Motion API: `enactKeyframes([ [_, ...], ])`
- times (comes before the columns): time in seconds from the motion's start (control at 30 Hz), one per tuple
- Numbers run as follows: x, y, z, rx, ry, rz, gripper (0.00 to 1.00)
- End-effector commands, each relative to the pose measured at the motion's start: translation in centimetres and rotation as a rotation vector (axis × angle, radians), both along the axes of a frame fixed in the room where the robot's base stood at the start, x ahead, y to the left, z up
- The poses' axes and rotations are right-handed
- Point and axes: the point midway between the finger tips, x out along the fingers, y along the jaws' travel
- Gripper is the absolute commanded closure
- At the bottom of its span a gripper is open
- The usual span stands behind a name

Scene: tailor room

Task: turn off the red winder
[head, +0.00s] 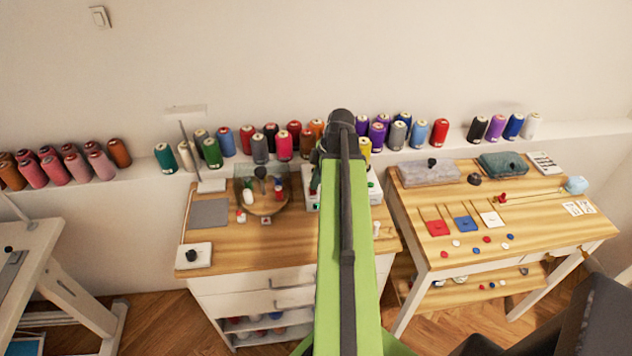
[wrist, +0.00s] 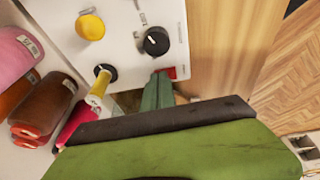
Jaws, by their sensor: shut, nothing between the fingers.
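A white machine (head: 311,189) stands on the left wooden table, mostly hidden behind my green arm. In the wrist view its white panel (wrist: 122,55) shows a black dial (wrist: 156,41), a yellow round part (wrist: 90,26) and a small red switch-like part (wrist: 171,72) at its edge. I cannot tell for sure whether this is the red winder. My gripper (wrist: 160,80) is shut and empty, its green fingertips right at the red part. I cannot tell whether they touch it. My gripper is hidden in the head view.
A yellow spool (wrist: 97,88) and pink and brown spools (wrist: 36,110) are close to my gripper's left. Spools line the wall ledge (head: 455,145). The right table (head: 450,252) holds coloured squares and buttons.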

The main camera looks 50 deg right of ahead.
Motion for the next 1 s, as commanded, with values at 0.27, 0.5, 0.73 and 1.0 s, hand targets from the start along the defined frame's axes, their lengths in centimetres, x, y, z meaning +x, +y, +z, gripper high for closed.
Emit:
enactKeyframes([
  [0.27, -0.9, 0.8, -0.6, -0.003, 0.01, 0.005, 1.0],
  [0.5, -1.5, 1.4, -0.5, -0.001, 0.013, 0.006, 1.0],
  [0.73, -1.6, 1.4, -0.5, 0.0, 0.014, 0.004, 1.0],
  [1.0, -1.5, 1.4, 2.2, -0.008, -0.002, 0.001, 1.0],
])
